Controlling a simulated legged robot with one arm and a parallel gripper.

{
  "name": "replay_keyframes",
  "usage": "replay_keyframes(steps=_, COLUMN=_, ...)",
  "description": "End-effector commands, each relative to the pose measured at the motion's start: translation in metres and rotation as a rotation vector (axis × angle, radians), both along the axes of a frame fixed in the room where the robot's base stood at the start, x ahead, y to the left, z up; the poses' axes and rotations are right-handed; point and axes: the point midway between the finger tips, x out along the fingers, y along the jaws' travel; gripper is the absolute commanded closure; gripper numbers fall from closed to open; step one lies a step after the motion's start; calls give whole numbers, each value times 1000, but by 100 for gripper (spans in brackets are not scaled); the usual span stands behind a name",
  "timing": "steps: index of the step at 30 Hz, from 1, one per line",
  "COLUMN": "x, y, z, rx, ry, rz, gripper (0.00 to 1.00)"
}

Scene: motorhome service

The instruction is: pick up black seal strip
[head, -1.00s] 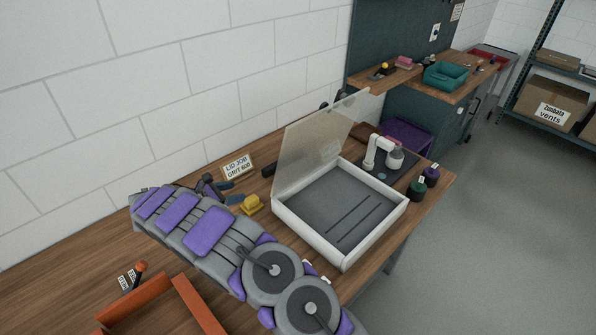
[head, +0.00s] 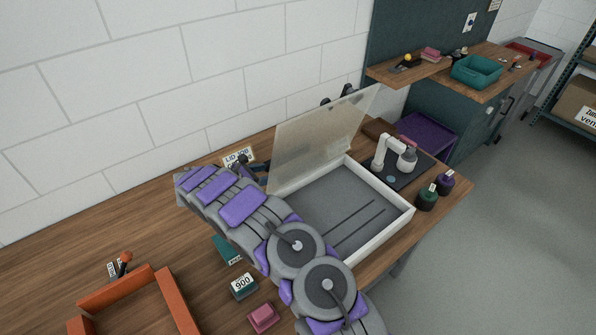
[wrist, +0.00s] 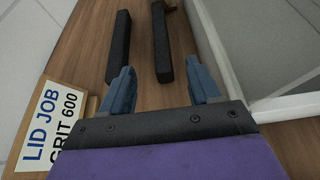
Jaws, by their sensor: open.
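Two black strips lie side by side on the wooden bench in the wrist view: a left strip (wrist: 119,48) and a right strip (wrist: 161,44). I cannot tell which is the seal strip. My gripper (wrist: 161,84) is open, its blue fingers spread and nothing between them. The near end of the right strip points at the gap between the fingertips; the left strip ends close to the left fingertip. In the head view my gripper (head: 257,170) is mostly behind my arm, beside the white box, and the strips are hidden there.
The white box (head: 390,229) with its raised clear lid (head: 320,140) stands right of my gripper. A "LID JOB GRIT 600" card (wrist: 52,122) is close on the left. An orange tray (head: 178,300), a 900 block (head: 243,287) and a pink block (head: 263,318) are nearer.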

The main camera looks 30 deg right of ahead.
Motion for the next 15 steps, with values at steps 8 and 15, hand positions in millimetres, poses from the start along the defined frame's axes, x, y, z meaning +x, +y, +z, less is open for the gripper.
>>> replay_keyframes(steps=8, x=9, y=-44, z=-20, rx=-4, ry=0, rz=-2, gripper=38)
replay_keyframes(steps=15, x=13, y=-52, z=-25, rx=-11, ry=0, rz=1, gripper=38)
